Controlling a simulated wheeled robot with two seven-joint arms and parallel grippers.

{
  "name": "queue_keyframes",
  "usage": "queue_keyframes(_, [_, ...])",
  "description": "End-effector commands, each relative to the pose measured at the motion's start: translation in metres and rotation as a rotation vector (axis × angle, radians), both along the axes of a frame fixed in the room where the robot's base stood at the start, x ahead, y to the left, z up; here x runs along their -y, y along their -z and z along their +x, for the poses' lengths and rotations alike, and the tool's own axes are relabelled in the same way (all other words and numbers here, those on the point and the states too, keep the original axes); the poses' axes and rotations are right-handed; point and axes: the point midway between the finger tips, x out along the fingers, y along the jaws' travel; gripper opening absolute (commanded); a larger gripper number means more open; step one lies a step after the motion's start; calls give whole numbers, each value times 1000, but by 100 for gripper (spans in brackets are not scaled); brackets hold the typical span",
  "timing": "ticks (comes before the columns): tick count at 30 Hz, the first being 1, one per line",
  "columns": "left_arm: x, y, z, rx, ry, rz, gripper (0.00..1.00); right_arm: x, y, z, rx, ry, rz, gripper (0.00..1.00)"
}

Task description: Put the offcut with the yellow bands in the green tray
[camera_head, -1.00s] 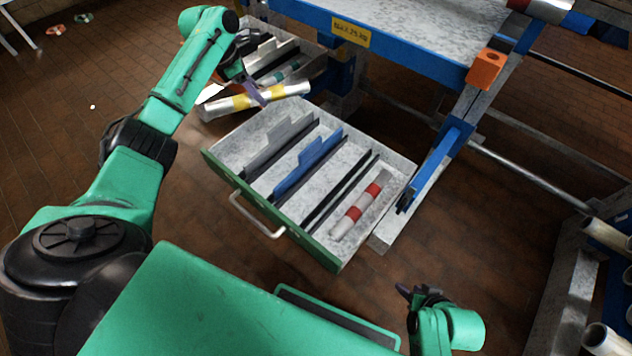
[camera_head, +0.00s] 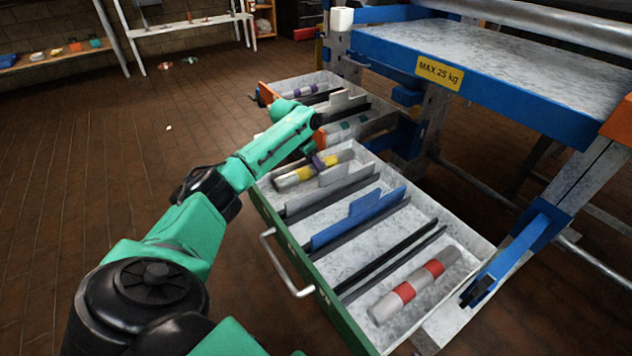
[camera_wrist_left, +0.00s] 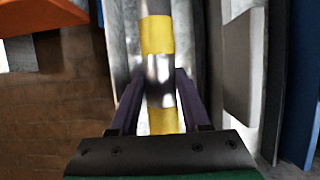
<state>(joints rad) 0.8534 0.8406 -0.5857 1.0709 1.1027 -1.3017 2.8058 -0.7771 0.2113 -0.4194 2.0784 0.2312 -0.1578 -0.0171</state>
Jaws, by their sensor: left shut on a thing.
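The offcut with yellow bands (camera_head: 290,181) is a silvery tube with yellow rings, lying inside the outline of the leftmost compartment of the green-fronted tray (camera_head: 332,314). I cannot tell whether it touches the floor. My left gripper (camera_head: 318,161) is shut around its middle. In the left wrist view, the offcut (camera_wrist_left: 157,35) runs lengthwise between my left fingers (camera_wrist_left: 158,95), with a grey wall and divider close on the right. The head view partly hides its middle behind the fingers. My right gripper is out of view.
Grey (camera_head: 335,190) and blue (camera_head: 360,217) dividers split the tray. A red-banded offcut (camera_head: 417,287) lies in its right compartment. Another drawer (camera_head: 279,93) with offcuts stands behind. A blue-edged bench (camera_head: 497,98) is at the right; its blue strut (camera_head: 522,240) is near the tray.

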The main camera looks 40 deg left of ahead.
Motion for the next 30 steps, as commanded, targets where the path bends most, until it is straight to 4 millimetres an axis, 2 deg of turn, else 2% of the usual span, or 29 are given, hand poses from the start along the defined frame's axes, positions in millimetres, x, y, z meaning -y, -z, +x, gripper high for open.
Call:
queue_keyframes(1, [0, 16, 0, -2, 0, 0, 0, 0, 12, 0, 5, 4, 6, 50])
queue_keyframes(3, [0, 35, -1, -2, 1, -1, 0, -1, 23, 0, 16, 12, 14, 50])
queue_keyframes(5, [0, 45, 0, -1, 1, 0, 0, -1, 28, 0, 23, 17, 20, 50])
queue_keyframes(14, [0, 45, 0, -1, 1, 0, 0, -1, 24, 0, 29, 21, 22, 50])
queue_keyframes(15, [0, 47, -1, -2, 1, -1, 51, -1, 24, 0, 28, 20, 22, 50])
queue_keyframes(17, [0, 47, -1, -2, 1, 0, 74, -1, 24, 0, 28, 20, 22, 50])
queue_keyframes(18, [0, 46, 0, -2, 1, 0, 77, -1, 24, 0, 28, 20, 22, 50])
queue_keyframes(27, [0, 45, 0, -1, 2, 1, 77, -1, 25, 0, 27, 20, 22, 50])
queue_keyframes(30, [-1, 35, -3, -1, 1, 0, 77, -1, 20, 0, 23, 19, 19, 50])
